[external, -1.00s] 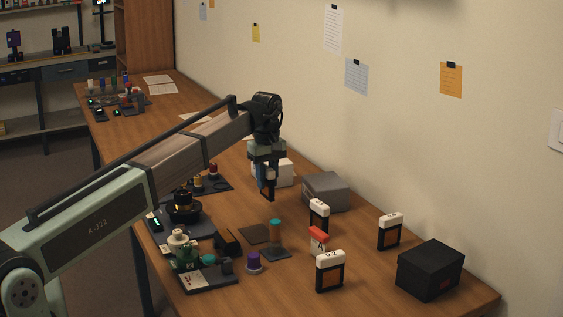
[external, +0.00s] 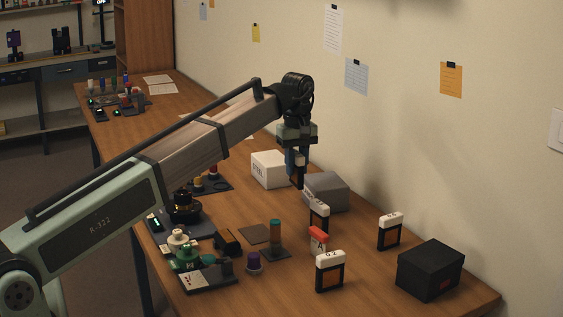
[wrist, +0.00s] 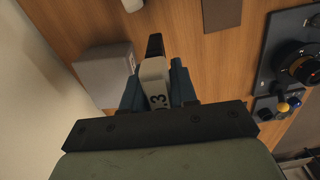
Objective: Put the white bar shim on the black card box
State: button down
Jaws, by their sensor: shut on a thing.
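My gripper (external: 297,161) is shut on a white-topped shim (wrist: 156,80) with a black frame. Its white top reads 3 in the wrist view, and its dark lower part (external: 297,178) hangs below the fingers in the external view. The gripper is above the table, near the grey box's back left edge. The black card box (external: 430,270) stands at the table's right end, well away from the gripper, with its top bare. The wrist view does not show it.
A grey box (external: 326,190) and a white box (external: 269,169) stand near the gripper. White-topped pieces (external: 390,231) (external: 330,271) (external: 318,215) and a red-topped piece (external: 318,241) stand towards the black box. Devices and a teal-topped post (external: 275,236) are on the left.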

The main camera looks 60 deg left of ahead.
jog(key=w+d+r+m, duration=0.15)
jog(key=w+d, duration=0.25)
jog(key=d, duration=0.7)
jog(key=w+d+r+m, duration=0.1)
jog(key=w+d+m, duration=0.15)
jog(key=d, duration=0.85)
notch_tip(320, 180, up, 5)
jog(key=n, duration=0.5)
send_over(432, 255)
jog(key=shift+w+f, duration=0.1)
jog(key=shift+f, duration=4.7)
jog(key=shift+f, duration=0.1)
jog(key=c, duration=0.9)
grip_release()
notch_tip(432, 255, up, 12)
jog(key=shift+r, duration=0.1)
